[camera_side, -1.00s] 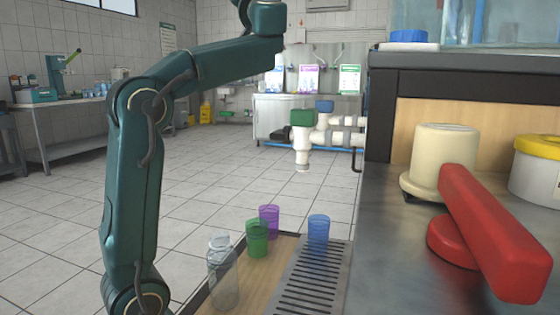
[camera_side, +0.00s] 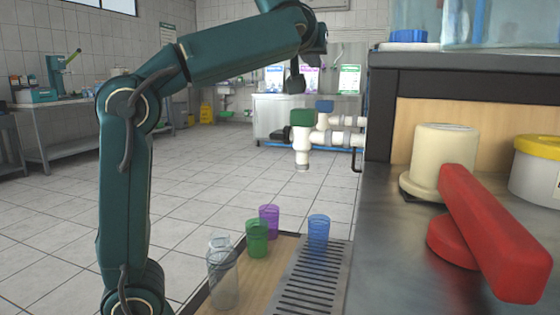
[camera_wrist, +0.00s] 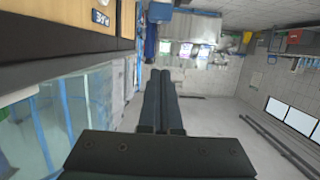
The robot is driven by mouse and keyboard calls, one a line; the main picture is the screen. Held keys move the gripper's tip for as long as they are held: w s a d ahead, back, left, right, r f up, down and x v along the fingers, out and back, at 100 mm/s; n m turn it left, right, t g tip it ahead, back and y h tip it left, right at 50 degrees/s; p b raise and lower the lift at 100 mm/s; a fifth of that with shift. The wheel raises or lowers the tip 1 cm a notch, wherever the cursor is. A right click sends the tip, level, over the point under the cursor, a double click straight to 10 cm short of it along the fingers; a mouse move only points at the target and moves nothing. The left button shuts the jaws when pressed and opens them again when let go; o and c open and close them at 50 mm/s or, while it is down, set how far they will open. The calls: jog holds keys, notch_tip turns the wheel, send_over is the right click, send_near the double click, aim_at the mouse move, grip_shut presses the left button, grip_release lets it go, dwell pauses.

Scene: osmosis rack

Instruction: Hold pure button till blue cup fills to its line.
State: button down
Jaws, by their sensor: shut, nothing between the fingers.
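The blue cup (camera_side: 318,235) stands upright on the slotted drip grate (camera_side: 325,287) in the side view. It is see-through; I cannot make out a fill line or water in it. Above it are white taps, one with a green cap (camera_side: 302,118) and one with a blue cap (camera_side: 324,106). I cannot read which control is marked pure. My gripper (camera_wrist: 161,73) is shut and empty in the wrist view, its dark fingers together. In the side view my wrist is high above the taps, and the fingertips are hard to pick out.
A green cup (camera_side: 257,238), a purple cup (camera_side: 269,221) and a clear bottle (camera_side: 222,272) stand left of the grate. A red handle-like part (camera_side: 490,235) and a cream cylinder (camera_side: 443,158) sit on the metal counter at right. The air left of the taps is clear.

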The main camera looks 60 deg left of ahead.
send_over(325, 106)
jog(key=s, duration=0.1)
notch_tip(325, 106, down, 3)
jog(key=shift+a+f, duration=0.15)
jog(key=shift+f, duration=0.7)
jog(key=shift+a+f, duration=0.1)
jog(key=shift+f, duration=0.75)
